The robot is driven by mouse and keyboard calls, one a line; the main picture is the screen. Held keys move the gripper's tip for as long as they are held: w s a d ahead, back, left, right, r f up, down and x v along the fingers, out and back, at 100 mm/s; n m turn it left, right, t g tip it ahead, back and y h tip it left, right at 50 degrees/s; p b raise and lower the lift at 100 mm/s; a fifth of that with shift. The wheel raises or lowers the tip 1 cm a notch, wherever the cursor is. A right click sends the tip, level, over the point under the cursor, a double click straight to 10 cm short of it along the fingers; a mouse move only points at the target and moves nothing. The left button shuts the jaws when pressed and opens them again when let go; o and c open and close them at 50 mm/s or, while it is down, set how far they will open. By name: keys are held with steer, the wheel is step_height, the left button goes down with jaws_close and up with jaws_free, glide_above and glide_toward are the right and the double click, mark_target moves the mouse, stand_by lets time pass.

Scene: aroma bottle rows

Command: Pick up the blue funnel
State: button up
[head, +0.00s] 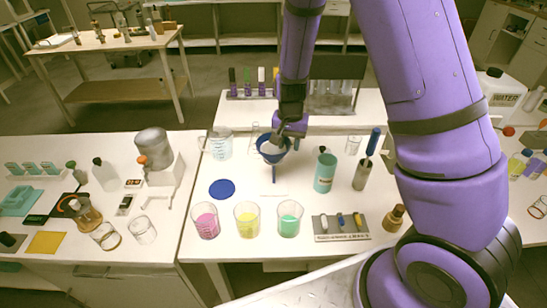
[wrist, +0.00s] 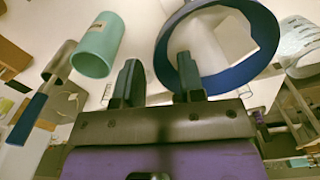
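The blue funnel (head: 268,157) is upright in the head view, wide mouth up and stem pointing down, near the middle of the central table. What supports it is unclear. My gripper (head: 287,133) is right at its rim, on the far right side. In the wrist view the funnel's rim (wrist: 268,35) is a large blue ring on the right. My gripper's two fingers (wrist: 158,64) are apart there. The ring's left wall shows between the fingers, and the right finger overlaps the ring. I cannot tell whether either finger touches it.
A teal cup (head: 324,174) stands right of the funnel; it also shows in the wrist view (wrist: 98,46). A clear beaker (head: 219,146) stands left. Pink (head: 205,221), yellow (head: 247,220) and green (head: 289,219) beakers stand in front. A blue disc (head: 222,189) lies flat nearby.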

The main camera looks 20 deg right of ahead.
steer(key=shift+f, duration=0.1)
steer(key=shift+c, duration=0.4)
jaws_close()
